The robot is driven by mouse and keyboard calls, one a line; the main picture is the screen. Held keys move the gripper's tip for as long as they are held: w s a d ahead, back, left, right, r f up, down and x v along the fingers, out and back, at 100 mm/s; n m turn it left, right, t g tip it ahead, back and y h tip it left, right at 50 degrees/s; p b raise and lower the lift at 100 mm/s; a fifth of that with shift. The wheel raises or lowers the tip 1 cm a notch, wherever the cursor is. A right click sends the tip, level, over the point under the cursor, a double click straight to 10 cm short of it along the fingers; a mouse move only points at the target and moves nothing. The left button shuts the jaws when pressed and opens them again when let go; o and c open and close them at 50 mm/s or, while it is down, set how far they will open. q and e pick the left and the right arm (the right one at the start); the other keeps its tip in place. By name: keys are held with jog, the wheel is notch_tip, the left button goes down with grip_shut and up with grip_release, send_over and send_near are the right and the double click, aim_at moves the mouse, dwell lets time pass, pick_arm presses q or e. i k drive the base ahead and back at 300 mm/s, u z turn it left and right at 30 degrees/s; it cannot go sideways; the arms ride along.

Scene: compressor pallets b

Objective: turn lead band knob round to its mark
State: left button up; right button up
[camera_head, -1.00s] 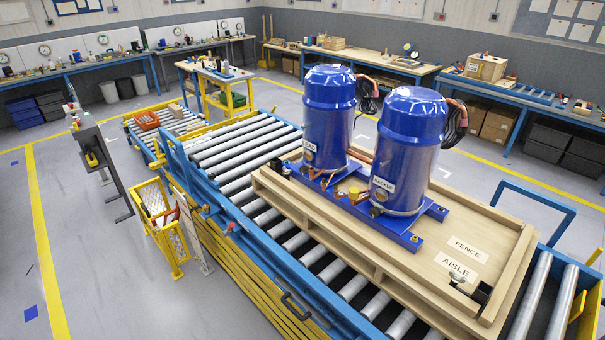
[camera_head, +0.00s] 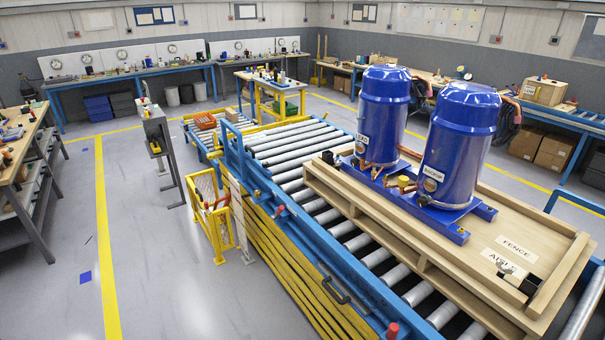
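Two blue compressors stand upright on a blue base frame on a wooden pallet (camera_head: 463,281). The farther compressor (camera_head: 384,112) has a white label low on its front that seems to read LEAD. The nearer compressor (camera_head: 463,135) has a label (camera_head: 432,173) that reads BACKUP. A band runs around the lower part of each. Copper-coloured fittings and a yellowish round part (camera_head: 404,182) sit between their feet. The lead band knob and its mark are too small to tell apart from here. Neither of my grippers is in view.
The pallet rests on a roller conveyor with blue rails (camera_head: 318,262); its deck carries FENCE and AISLE labels. A yellow rack (camera_head: 212,215) and a grey stand (camera_head: 163,150) are left of the conveyor. A wooden workbench (camera_head: 22,150) is at far left. Open floor (camera_head: 170,270) lies between.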

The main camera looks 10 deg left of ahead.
aim_at(354, 161)
jog(key=z, duration=0.15)
jog(key=k, duration=0.4)
jog(key=u, duration=1.7)
jog(key=i, duration=1.95)
jog(key=u, duration=0.3)
